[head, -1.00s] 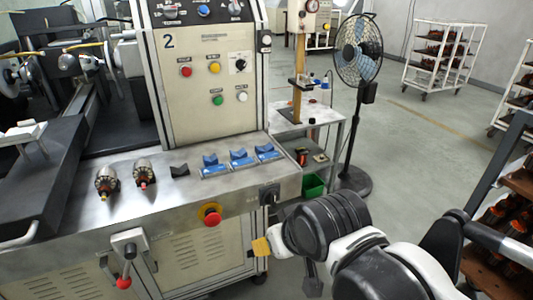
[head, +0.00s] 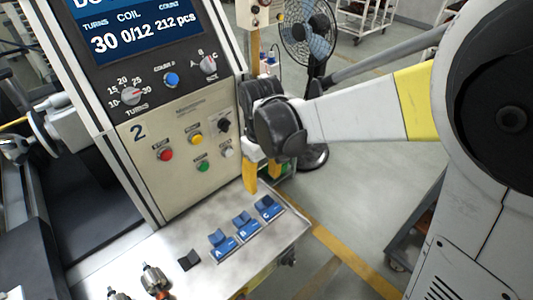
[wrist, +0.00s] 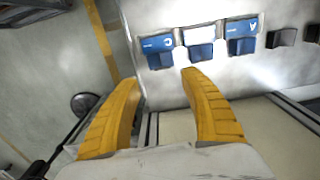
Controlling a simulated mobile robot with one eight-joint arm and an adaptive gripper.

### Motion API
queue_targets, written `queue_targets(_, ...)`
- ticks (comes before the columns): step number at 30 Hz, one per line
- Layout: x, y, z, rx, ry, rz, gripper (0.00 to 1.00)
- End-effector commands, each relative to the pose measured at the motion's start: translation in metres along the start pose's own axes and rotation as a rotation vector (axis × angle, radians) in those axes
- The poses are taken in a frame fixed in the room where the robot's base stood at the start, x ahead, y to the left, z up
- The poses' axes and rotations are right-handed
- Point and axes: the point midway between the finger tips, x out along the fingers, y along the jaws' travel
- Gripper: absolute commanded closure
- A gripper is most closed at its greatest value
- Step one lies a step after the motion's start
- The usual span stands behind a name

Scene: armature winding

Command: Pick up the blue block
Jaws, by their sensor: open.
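Three blue blocks stand in a row on blue bases marked A, B and C on the steel bench top (head: 190,225): block A (head: 217,238), block B (head: 241,219) and block C (head: 265,202). In the wrist view, block C (wrist: 160,60) is at left, block B (wrist: 201,53) in the middle and block A (wrist: 242,46) at right. My gripper (head: 263,184) has its yellow fingers pointing down, empty and open, above the bench near block C. In the wrist view my gripper (wrist: 160,78) has its tips just below block C in the picture, apart from it.
A black block (head: 189,260) sits left of block A. Two armatures (head: 154,279) lie farther left on the bench. The machine's control panel (head: 180,130) rises behind the blocks. A fan (head: 305,35) stands behind my arm.

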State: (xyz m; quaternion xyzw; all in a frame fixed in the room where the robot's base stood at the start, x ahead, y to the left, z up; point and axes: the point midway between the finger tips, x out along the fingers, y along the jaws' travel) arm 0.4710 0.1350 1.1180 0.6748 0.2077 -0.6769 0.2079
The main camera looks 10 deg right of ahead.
Motion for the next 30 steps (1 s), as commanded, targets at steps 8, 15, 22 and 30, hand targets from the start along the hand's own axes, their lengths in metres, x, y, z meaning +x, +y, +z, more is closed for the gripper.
queue_targets(8,0.045,0.000,0.000,0.001,0.001,0.000,0.48)
queue_targets(15,0.073,-0.001,-0.001,0.002,0.002,0.001,0.48)
queue_targets(22,0.099,-0.001,-0.001,0.002,0.002,0.001,0.48)
queue_targets(30,0.099,-0.001,-0.001,0.002,0.002,0.001,0.59)
